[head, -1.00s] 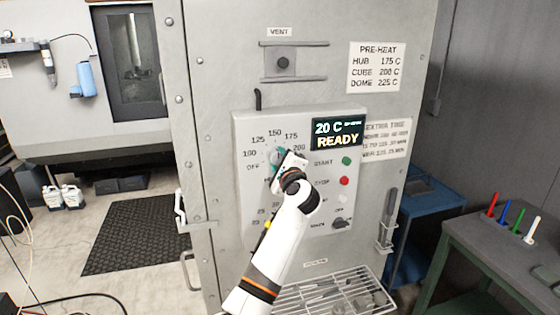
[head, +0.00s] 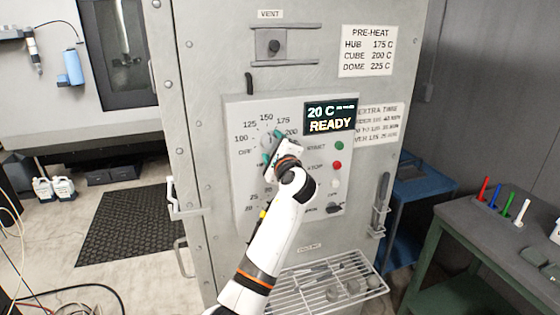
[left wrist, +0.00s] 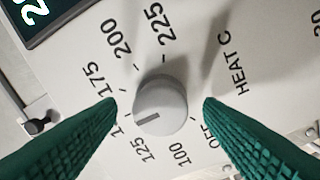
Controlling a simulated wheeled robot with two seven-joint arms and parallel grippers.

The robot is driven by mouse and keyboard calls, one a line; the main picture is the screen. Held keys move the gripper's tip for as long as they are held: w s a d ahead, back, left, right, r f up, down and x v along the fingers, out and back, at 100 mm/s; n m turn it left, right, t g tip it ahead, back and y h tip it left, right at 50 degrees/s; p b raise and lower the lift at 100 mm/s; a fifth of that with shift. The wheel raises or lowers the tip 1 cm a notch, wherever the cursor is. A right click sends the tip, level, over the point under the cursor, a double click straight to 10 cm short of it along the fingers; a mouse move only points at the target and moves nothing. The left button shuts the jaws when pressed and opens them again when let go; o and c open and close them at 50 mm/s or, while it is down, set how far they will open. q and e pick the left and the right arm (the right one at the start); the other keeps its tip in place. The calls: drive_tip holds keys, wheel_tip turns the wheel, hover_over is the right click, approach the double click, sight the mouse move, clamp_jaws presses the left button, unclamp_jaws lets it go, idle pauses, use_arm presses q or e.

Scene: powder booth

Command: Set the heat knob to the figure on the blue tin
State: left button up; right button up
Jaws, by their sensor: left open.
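The heat knob (left wrist: 165,92) is a round grey dial on the pale control panel (head: 240,190). Its dark mark points to the lower left in the left wrist view, between 125 and the partly hidden 150. Figures from OFF and 100 up to 225 ring it. My left gripper (left wrist: 160,106) is open, with one green finger on each side of the knob and a visible gap at each. In the head view my left gripper (head: 269,147) covers most of the knob. No blue tin is clearly seen, and my right gripper is out of view.
A display (head: 330,116) reads 20 C READY. Green (head: 339,146) and red (head: 337,165) buttons sit right of the knob. A pre-heat sign (head: 367,51) lists HUB 175, CUBE 200, DOME 225. A wire rack (head: 300,292) juts out below. A table (head: 480,235) stands right.

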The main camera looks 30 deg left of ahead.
use_arm(q)
drive_tip(key=b+v, duration=0.3)
drive_tip(key=v, duration=0.6)
drive_tip(key=shift+s+d, duration=0.3)
drive_tip(key=shift+f, duration=0.1)
